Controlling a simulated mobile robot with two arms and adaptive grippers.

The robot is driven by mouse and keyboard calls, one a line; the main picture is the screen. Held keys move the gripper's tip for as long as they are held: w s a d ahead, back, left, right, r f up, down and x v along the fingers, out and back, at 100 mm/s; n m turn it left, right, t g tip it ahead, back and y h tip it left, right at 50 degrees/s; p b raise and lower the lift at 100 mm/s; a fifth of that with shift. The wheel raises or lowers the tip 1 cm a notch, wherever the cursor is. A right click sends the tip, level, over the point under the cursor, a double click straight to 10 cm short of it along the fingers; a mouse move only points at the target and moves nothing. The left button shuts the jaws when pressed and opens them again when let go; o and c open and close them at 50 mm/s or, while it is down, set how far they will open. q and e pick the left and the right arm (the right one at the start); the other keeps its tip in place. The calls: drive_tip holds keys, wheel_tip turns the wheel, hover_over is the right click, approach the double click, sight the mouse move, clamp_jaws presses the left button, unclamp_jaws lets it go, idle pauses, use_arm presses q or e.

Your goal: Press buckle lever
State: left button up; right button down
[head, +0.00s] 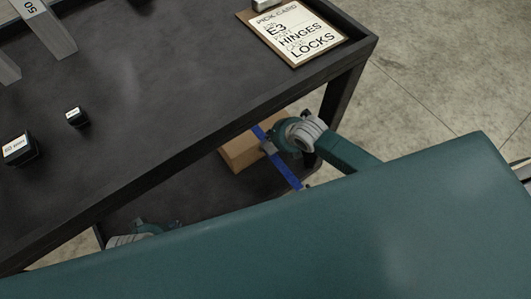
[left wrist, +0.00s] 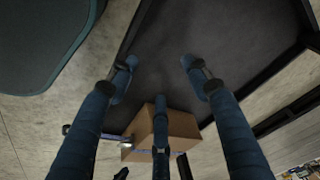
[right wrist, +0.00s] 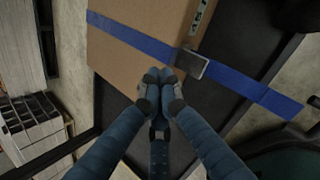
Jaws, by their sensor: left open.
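A cardboard box (head: 240,153) sits on the lower shelf of a dark cart, with a blue strap (head: 286,174) around it. A grey metal buckle (right wrist: 192,65) is on the strap in the right wrist view. My right gripper (right wrist: 162,78) has its fingers together and empty, just beside the buckle in that picture; I cannot tell whether it touches the box or buckle. My left gripper (left wrist: 158,76) is open and empty over the shelf, with the box (left wrist: 178,124) beyond its fingers. In the head view my own teal body hides part of both arms.
The cart's dark top (head: 150,85) overhangs the shelf. It holds a clipboard card (head: 292,35), small black boxes (head: 20,149) and metal pieces (head: 45,28). A cart leg (head: 342,105) stands near my right arm. Concrete floor (head: 430,75) is clear at the right.

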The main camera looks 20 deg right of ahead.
use_arm(q)
drive_tip(key=shift+b+v, duration=1.55)
drive_tip(key=shift+v, duration=0.05)
use_arm(e)
drive_tip(key=shift+w+a+r+n+t+y, duration=0.25)
drive_tip(key=shift+w+n, duration=0.5)
drive_tip(key=shift+n, duration=0.85)
drive_tip(key=shift+w+d+r+n+h, duration=0.1)
drive_tip(key=shift+w+r+n, duration=0.45)
drive_tip(key=shift+n, duration=1.05)
drive_tip(key=shift+w+a+r+n+t+y, duration=0.15)
drive_tip(key=shift+w+n, duration=0.75)
drive_tip(key=shift+n, duration=0.7)
use_arm(q)
drive_tip(key=shift+a, duration=0.1)
